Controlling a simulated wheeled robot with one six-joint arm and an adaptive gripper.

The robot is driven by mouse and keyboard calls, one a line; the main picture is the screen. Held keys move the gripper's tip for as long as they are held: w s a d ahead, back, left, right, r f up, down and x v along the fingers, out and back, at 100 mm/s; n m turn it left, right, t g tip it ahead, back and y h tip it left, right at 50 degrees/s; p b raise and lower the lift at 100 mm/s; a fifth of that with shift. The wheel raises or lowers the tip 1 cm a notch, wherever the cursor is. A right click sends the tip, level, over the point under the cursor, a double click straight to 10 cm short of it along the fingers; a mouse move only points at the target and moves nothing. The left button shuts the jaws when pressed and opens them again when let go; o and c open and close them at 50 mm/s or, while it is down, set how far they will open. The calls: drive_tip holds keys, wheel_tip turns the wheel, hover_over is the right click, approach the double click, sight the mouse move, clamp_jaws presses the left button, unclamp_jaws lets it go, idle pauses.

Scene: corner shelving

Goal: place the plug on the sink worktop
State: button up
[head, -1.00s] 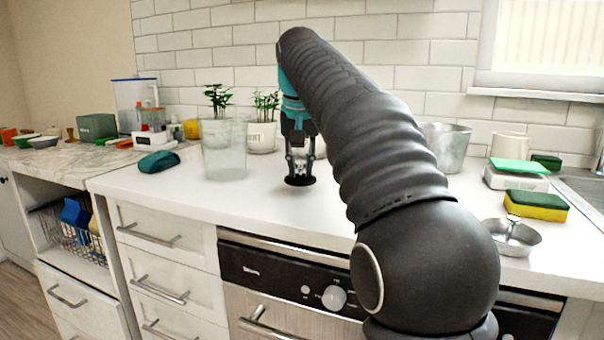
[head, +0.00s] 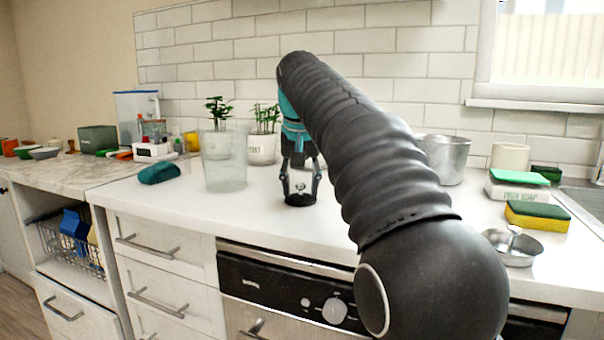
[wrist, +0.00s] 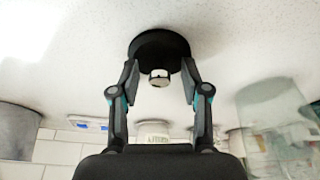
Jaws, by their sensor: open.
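The plug (head: 299,201) is a black disc with a small shiny metal knob. It lies flat on the white worktop (head: 262,215), just right of a clear container. My gripper (head: 301,186) points down over it with its fingers spread. In the wrist view, the plug (wrist: 150,46) rests against the white surface, and its knob sits between the two open fingertips (wrist: 160,80) with a gap on each side. My arm hides part of the worktop to the right.
A clear container (head: 225,165) stands close left of my gripper, with potted plants (head: 262,147) behind. A dark teal cloth (head: 159,173) lies farther left.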

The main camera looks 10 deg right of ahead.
drive_tip(key=p+v, duration=0.1)
drive_tip(key=v, duration=1.1)
drive_tip(key=shift+s, duration=0.1)
drive_tip(key=shift+d, duration=0.1)
